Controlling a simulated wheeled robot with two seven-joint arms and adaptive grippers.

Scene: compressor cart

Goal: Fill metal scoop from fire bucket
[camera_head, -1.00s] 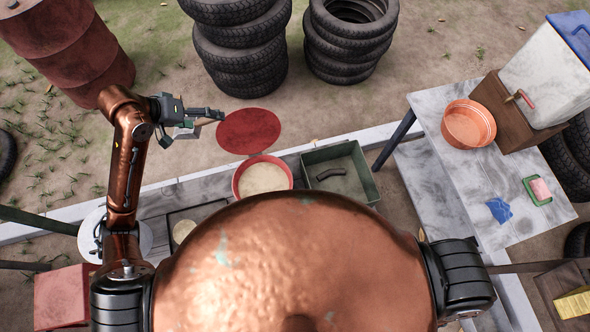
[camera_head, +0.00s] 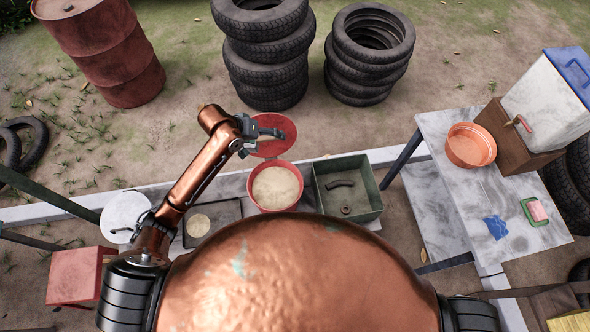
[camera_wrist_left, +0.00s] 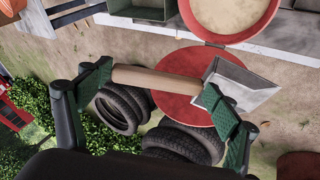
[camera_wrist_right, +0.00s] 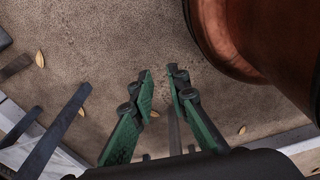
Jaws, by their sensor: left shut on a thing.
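The red fire bucket (camera_head: 276,187) stands upright, full of pale sand, in front of a flat red disc (camera_head: 275,146). My left gripper (camera_head: 262,132) is over the disc, beyond the bucket and apart from it. In the left wrist view, the left gripper (camera_wrist_left: 157,92) is shut on the metal scoop, whose wooden handle (camera_wrist_left: 155,81) spans between the fingers. The scoop's grey metal pan (camera_wrist_left: 243,88) juts out past one finger and looks empty. The bucket's rim shows at the top there. My right gripper (camera_wrist_right: 159,80) is open and empty above bare ground, seen only in its wrist view.
A green bin (camera_head: 348,186) stands right of the bucket, and a dark tray (camera_head: 226,211) with a pale round thing stands left. Tire stacks (camera_head: 266,60) are behind. A table (camera_head: 455,180) at right holds an orange basin (camera_head: 470,146).

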